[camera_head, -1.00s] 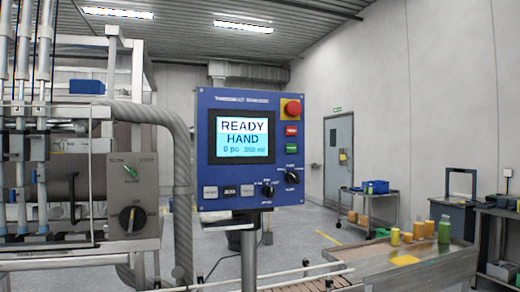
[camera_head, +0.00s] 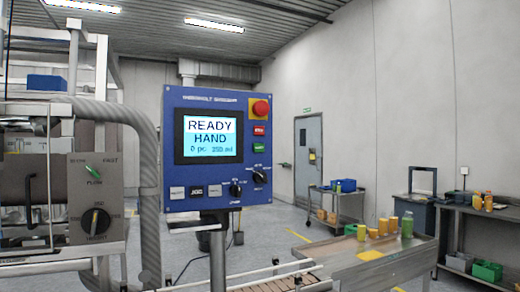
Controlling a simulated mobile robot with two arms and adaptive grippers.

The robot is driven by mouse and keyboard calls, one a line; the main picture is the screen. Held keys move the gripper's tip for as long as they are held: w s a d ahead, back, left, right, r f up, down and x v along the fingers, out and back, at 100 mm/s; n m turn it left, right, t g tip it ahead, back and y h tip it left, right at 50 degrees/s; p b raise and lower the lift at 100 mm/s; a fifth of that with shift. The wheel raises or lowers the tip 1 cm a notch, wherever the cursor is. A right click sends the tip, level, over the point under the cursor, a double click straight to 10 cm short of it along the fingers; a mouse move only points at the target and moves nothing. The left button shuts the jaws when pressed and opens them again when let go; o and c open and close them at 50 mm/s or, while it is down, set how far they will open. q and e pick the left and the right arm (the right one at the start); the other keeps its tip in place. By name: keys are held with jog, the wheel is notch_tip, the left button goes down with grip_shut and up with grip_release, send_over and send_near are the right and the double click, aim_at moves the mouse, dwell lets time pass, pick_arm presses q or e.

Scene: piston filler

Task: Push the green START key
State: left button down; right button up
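The green START key (camera_head: 258,148) is a small green button on the right side of the blue control panel (camera_head: 240,197). It sits below a red key (camera_head: 259,130) and the large red emergency-stop knob (camera_head: 261,108) on its yellow base. The panel's screen (camera_head: 209,137) reads "READY HAND, 0 pc, 250 ml". Neither of my grippers shows in the view.
The filler's grey box (camera_head: 96,200) with a black dial and a green switch stands left of the panel. A conveyor (camera_head: 265,279) runs below it. A metal table (camera_head: 395,262) with yellow and green containers is at right. Floor behind is partly free.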

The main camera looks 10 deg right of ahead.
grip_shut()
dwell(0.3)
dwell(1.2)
